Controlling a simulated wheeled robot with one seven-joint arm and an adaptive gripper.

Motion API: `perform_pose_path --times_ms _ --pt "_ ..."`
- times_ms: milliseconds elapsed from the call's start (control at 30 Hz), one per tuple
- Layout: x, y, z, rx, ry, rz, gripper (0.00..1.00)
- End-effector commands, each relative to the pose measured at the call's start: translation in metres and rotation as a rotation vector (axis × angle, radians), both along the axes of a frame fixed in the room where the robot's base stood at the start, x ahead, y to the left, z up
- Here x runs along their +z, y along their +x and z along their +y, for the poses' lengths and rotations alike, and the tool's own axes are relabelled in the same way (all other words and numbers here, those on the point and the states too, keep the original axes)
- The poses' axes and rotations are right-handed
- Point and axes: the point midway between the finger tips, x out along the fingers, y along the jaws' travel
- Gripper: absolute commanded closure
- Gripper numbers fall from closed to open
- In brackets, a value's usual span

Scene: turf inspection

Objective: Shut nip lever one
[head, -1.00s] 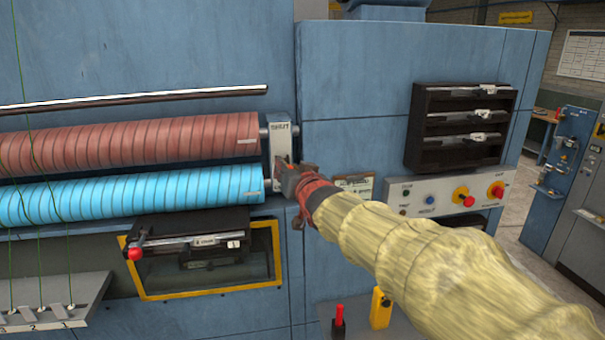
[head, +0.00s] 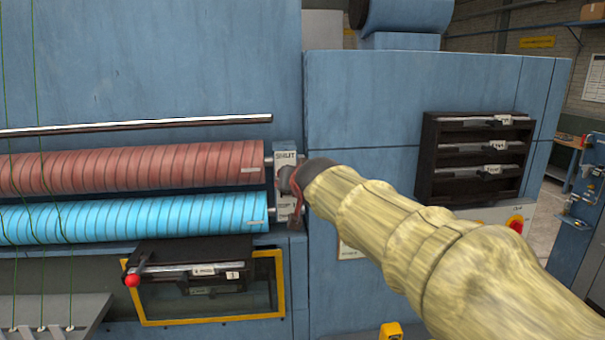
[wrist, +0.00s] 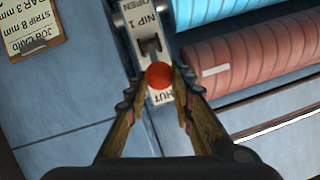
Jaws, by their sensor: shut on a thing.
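Nip lever one has a red knob (wrist: 159,75) and a dark stem in a slot of a pale plate (wrist: 136,18). In the wrist view the plate reads OPEN and NIP 1 at one end and SHUT at the other. The knob covers the start of the word SHUT. My gripper (wrist: 158,86) is shut on the knob, one finger at each side. In the head view the plate (head: 286,152) stands at the right end of the rollers, SHUT at its top. My gripper (head: 289,184) is against it and hides the lever there.
A red roller (head: 130,168) and a blue roller (head: 130,218) lie just left of the plate. A yellow-framed window (head: 205,318) with a red-knobbed bar is below. A job card (wrist: 32,35) hangs beside the plate. A black rack (head: 473,135) is at the right.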

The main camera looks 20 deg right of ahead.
Motion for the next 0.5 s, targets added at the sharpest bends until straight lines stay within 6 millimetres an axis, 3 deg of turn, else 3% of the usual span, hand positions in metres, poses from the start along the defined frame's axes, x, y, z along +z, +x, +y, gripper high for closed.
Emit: perform_pose_path --times_ms 500 --pt "-0.0057 0.0006 -0.0017 -0.002 0.004 0.034 1.0"
